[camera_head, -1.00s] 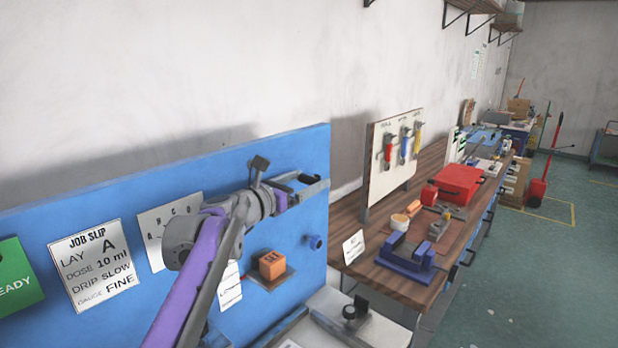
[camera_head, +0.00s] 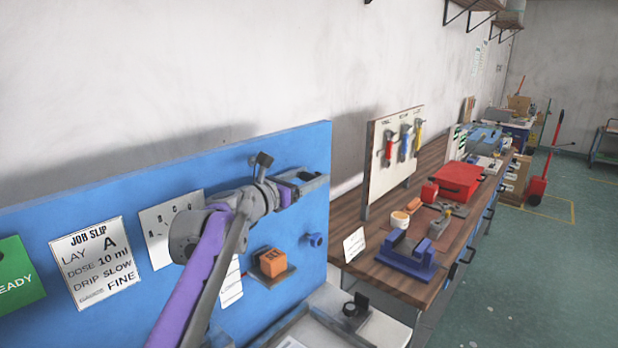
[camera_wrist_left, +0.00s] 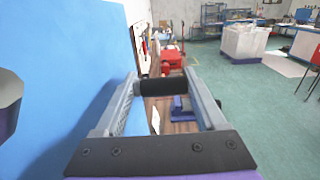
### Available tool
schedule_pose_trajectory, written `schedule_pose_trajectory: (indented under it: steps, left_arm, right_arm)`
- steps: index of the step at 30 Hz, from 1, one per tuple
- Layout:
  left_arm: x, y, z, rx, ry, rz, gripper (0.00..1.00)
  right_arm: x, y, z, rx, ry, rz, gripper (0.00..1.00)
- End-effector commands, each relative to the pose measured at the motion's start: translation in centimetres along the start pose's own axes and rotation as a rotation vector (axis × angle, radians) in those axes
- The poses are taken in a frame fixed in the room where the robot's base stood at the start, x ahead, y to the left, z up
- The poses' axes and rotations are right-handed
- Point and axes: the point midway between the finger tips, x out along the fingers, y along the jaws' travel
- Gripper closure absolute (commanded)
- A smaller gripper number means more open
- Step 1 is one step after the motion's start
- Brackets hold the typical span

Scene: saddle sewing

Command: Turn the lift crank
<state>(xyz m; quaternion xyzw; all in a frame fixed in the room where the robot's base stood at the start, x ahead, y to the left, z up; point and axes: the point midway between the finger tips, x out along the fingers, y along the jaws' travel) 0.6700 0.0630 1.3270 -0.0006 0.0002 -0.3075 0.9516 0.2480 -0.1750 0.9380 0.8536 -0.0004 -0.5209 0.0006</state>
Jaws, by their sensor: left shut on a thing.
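My left gripper (camera_head: 312,182) is at the right end of the blue upright panel (camera_head: 255,165), near its top right part. In the left wrist view, its two grey fingers are shut on a short black cylinder, the crank handle (camera_wrist_left: 163,86), which lies across between the fingertips. The rest of the crank cannot be made out. In the head view the handle is hidden or too small to tell from the fingers. My right gripper is not in view.
A wooden bench (camera_head: 400,285) with a red box (camera_head: 459,180) and a blue fixture (camera_head: 406,257) stands beyond. The green floor (camera_head: 510,290) at right is open.

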Motion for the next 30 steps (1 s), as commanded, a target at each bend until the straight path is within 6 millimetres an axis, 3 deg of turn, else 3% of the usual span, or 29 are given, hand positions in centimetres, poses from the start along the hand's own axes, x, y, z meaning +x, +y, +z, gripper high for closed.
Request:
schedule_pose_trajectory:
  steps: [8,21,30]
  left_arm:
    - [0.1,-0.4,-0.3,-0.002,-0.033,-0.012,1.0]
    - [-0.4,-0.5,-2.8,-0.004,-0.402,-0.013,1.0]
    - [-0.5,-0.5,-3.3,-0.001,-0.5,-0.01,1.0]
  right_arm:
    - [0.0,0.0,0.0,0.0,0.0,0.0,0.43]
    - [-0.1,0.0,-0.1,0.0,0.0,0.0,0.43]
    - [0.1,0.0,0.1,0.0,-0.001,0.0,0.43]
